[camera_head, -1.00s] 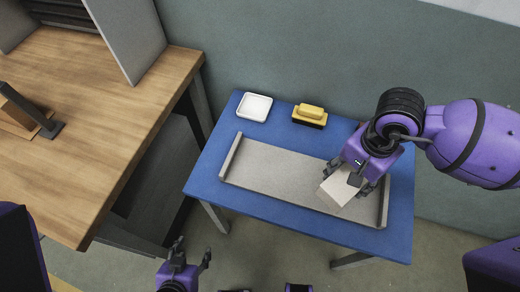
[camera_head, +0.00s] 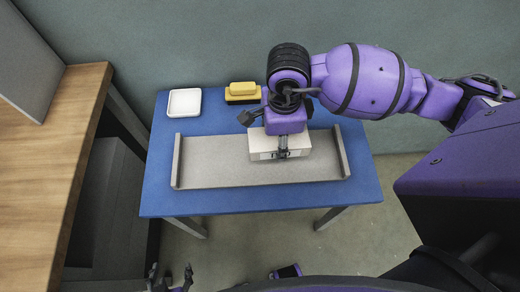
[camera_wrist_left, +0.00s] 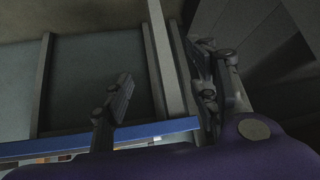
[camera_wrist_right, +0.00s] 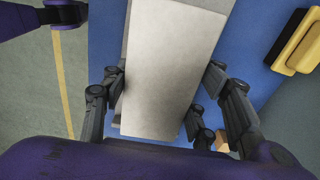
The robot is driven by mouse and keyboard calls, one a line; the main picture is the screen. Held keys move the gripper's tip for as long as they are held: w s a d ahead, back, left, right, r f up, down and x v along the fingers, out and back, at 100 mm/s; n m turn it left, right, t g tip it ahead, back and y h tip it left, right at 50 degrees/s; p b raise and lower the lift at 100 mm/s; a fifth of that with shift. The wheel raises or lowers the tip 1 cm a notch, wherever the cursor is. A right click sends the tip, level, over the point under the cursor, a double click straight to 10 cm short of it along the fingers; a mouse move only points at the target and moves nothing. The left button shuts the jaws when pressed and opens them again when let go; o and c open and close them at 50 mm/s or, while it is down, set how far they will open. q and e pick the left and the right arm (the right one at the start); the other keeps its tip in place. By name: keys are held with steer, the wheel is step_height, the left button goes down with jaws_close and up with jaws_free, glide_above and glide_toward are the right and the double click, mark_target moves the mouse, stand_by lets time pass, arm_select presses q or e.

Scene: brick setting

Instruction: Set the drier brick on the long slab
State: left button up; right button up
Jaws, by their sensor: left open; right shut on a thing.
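A long grey slab (camera_head: 215,163) with a raised strip at each end lies on the blue table (camera_head: 160,190). My right gripper (camera_head: 281,150) is shut on a pale brick (camera_head: 262,148), right of the slab's middle in the head view. The brick lies roughly lengthwise along the slab; whether it touches it I cannot tell. In the right wrist view the brick (camera_wrist_right: 170,65) sits between the fingers (camera_wrist_right: 158,108). My left gripper (camera_head: 170,278) is open and empty, low at the bottom edge of the head view; its fingers show in the left wrist view (camera_wrist_left: 160,105).
A white square dish (camera_head: 184,102) and a yellow-topped block with a dark base (camera_head: 243,92) stand along the table's back edge, the block close to my right gripper. A wooden bench (camera_head: 45,150) stands at left. The slab's left part is bare.

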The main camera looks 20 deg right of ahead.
steer(key=a+f, duration=0.1)
steer(key=w+a+f, duration=0.1)
steer(key=f, duration=0.1)
steer(key=w+a+f, duration=0.1)
steer(key=shift+w+a+f, duration=0.1)
steer(key=shift+a+f, duration=0.05)
steer(key=shift+f, duration=0.25)
steer(key=shift+w+a+f, duration=0.2)
steer(key=shift+a+f, duration=0.1)
steer(key=shift+f, duration=0.15)
step_height(320, 180, down, 3)
steer(key=shift+a+f, duration=0.1)
steer(key=shift+f, duration=0.05)
steer(key=shift+w, duration=0.1)
steer(key=shift+f, duration=0.15)
steer(key=o, duration=1.4)
arm_select(q)
steer(key=shift+s+f, duration=0.3)
steer(key=shift+s, duration=0.05)
arm_select(e)
steer(key=shift+o, duration=0.5)
arm_select(q)
steer(key=shift+s, duration=0.1)
